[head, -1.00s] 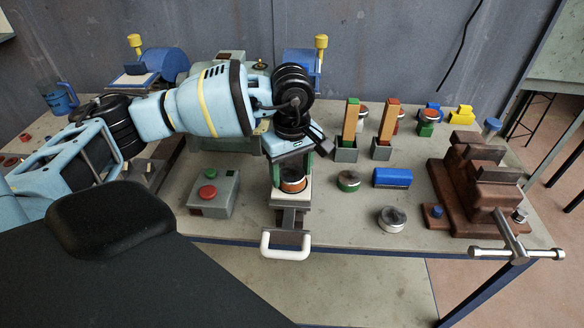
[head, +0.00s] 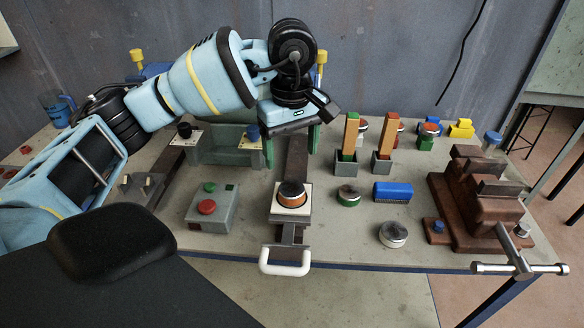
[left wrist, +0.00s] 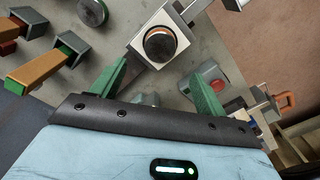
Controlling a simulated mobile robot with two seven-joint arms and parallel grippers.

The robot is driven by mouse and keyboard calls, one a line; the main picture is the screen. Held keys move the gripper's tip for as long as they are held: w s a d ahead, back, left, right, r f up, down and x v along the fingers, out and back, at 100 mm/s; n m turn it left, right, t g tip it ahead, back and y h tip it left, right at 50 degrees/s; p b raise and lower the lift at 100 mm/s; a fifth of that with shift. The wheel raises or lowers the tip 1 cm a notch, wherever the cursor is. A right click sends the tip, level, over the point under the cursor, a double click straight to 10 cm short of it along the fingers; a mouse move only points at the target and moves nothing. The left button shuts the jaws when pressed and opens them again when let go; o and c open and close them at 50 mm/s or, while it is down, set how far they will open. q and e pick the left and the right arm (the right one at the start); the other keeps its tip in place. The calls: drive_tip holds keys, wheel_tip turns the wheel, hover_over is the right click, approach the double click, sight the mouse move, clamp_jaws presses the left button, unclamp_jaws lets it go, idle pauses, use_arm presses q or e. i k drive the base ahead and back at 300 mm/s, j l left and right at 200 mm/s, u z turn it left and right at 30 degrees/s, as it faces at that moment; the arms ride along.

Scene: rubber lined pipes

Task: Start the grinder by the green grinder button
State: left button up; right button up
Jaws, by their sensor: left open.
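The grey control box (head: 213,212) stands left of centre on the bench. It carries a green button (head: 209,187) at the back and a larger red button (head: 206,207) in front. In the left wrist view the red button (left wrist: 217,86) shows beside one finger; I cannot make out the green button there. My left gripper (head: 290,140) is open and empty, raised above the bench, right of and behind the box. Its two green fingers are spread in the left wrist view (left wrist: 158,75). My right gripper is not in view.
A black-topped orange piece (head: 292,190) sits on the white plate of a slide with a white handle (head: 285,268), right of the box. A grey-green machine (head: 222,147) stands behind. A green-banded piece (head: 348,195), a blue block (head: 392,192) and a brown vise (head: 480,205) are right.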

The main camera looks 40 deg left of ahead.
sight(210, 187)
drive_tip(key=u, duration=1.5)
